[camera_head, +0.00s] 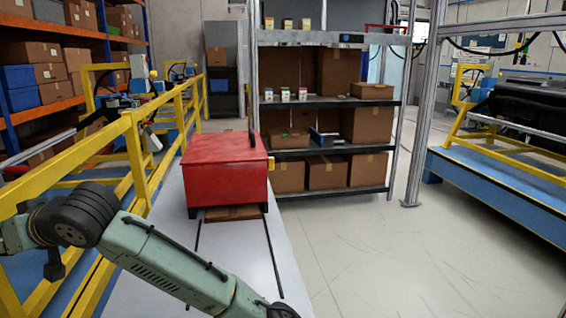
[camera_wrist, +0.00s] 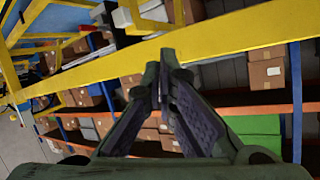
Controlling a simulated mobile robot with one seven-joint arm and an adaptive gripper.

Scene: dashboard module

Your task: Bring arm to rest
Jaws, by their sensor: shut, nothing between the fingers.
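My arm crosses the lower left of the head view, its green links running over the yellow railing toward the bottom edge. My gripper is outside the head view. In the wrist view my gripper (camera_wrist: 163,85) has its two dark fingers together at the tips, with nothing between them. It points toward a yellow rail, with shelves of boxes beyond it.
A red box (camera_head: 226,172) stands on a pale work surface (camera_head: 235,285). The yellow railing (camera_head: 135,150) runs close along my arm's left. Shelving with boxes (camera_head: 372,125) stands behind. A blue platform (camera_head: 500,195) is at right. The floor between is clear.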

